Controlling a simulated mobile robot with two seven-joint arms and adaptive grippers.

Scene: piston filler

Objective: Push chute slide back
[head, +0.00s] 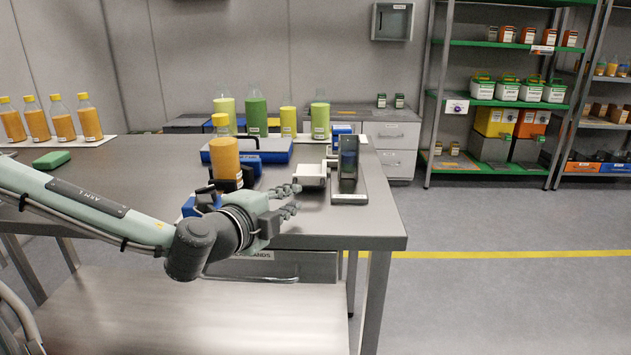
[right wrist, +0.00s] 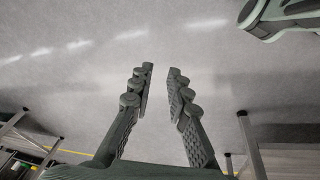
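A small white chute-like part (head: 311,177) sits on the steel table beside a dark upright panel on a grey base (head: 349,190). I cannot tell for sure which piece is the chute slide. My left gripper (head: 296,198) is in front of the white part, at the table's near edge. Its two fingers point right, with a gap between them and nothing held. Whether it touches anything is unclear. My right gripper (right wrist: 160,90) shows only in the right wrist view, fingers apart and empty, with grey floor beyond.
An orange bottle with a yellow cap (head: 225,160) stands just behind my left wrist. A blue flat unit (head: 265,156), green bottles (head: 256,115) and a yellow container (head: 288,122) stand farther back. Several orange bottles (head: 62,120) line the left. The table (head: 378,222) is clear at its right corner.

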